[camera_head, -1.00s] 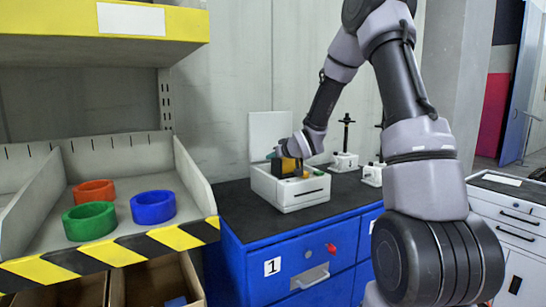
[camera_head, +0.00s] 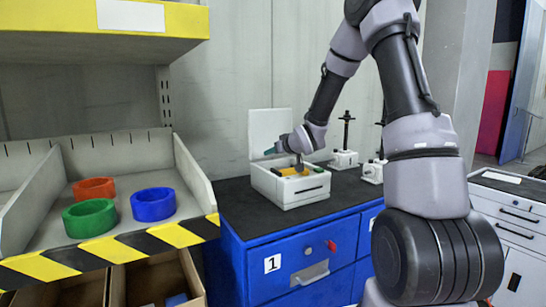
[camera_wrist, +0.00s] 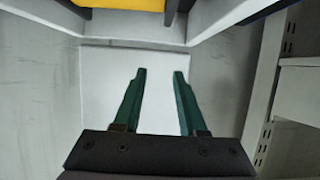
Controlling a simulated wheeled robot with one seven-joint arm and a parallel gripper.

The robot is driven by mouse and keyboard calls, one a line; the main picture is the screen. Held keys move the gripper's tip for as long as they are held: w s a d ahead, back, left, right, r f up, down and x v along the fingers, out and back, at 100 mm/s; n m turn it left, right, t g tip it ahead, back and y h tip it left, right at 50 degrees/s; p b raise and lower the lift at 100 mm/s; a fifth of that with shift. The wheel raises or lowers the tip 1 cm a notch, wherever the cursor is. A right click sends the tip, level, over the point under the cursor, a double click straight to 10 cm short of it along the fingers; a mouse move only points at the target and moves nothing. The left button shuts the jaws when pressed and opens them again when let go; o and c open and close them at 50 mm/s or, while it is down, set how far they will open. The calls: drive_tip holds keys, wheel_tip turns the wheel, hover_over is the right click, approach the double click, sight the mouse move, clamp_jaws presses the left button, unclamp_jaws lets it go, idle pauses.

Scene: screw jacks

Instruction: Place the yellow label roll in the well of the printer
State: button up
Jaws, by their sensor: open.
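The white printer (camera_head: 290,196) stands on the dark bench top with its lid (camera_head: 270,132) raised. The yellow label roll (camera_head: 287,172) shows only in part, low inside the printer's well; the front wall hides its lower part. In the wrist view, a yellow piece of it (camera_wrist: 122,4) shows at the top edge, with dark parts on both sides. My gripper (camera_wrist: 159,72) has two green fingers spread apart with nothing between them. In the head view, my gripper (camera_head: 270,152) is above the printer, clear of the roll, pointing left toward the raised lid.
Orange (camera_head: 94,189), green (camera_head: 90,218) and blue (camera_head: 153,205) rings lie in the shelf bin at left. Screw jacks (camera_head: 345,158) stand right of the printer. The printer sits on a blue cabinet (camera_head: 290,262). The bench in front of the jacks is clear.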

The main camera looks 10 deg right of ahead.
drive_tip(key=s+d+r+m+g+h, duration=0.1)
drive_tip(key=s+d+r+m+h, duration=0.2)
drive_tip(key=s, duration=0.5)
drive_tip(key=s+d+r+g, duration=0.1)
drive_tip(key=s+d+r, duration=0.2)
drive_tip(key=s+r, duration=0.3)
drive_tip(key=s+d+r+m+g+h, duration=0.15)
drive_tip(key=s+r, duration=0.25)
drive_tip(key=s, duration=0.5)
drive_tip(key=s+a+r+m+g+y, duration=0.1)
drive_tip(key=s, duration=0.7)
drive_tip(key=s+a+m+g+y, duration=0.1)
drive_tip(key=s+a+m, duration=0.1)
drive_tip(key=s, duration=0.7)
drive_tip(key=shift+s+a+r, duration=0.15)
drive_tip(key=shift+a+r, duration=0.05)
drive_tip(key=shift+r, duration=0.15)
